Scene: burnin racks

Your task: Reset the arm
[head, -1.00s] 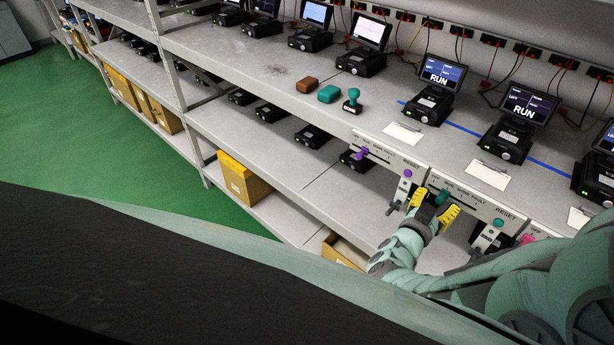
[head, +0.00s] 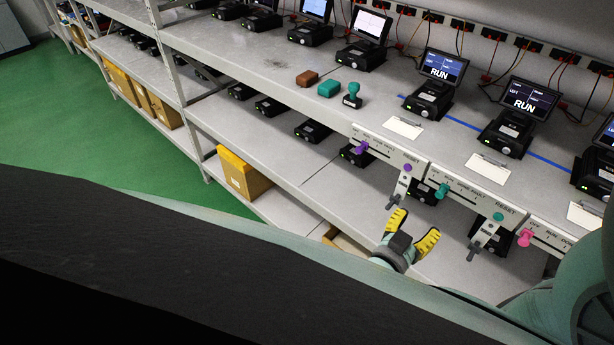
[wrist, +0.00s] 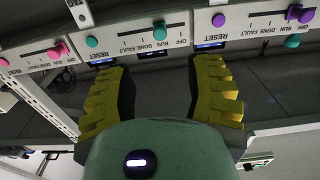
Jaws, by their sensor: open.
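My gripper (head: 411,229) has yellow ridged fingers, spread apart with nothing between them. In the head view it is in front of the shelf edge, below the panel with the teal slider knob (head: 442,190). In the wrist view my gripper (wrist: 160,95) shows its two fingers apart, below the panels and touching none of the knobs. The teal slider knob also shows in the wrist view (wrist: 159,26), near the RUN mark. A teal reset button (head: 498,217) sits on the same panel.
The panel to the left has a purple knob (head: 362,147); the panel to the right has a pink knob (head: 525,237). Black units with screens (head: 437,85) stand on the upper shelf. A teal stamp (head: 352,95) and clipboards (head: 403,127) lie there. The green floor (head: 90,150) is open at left.

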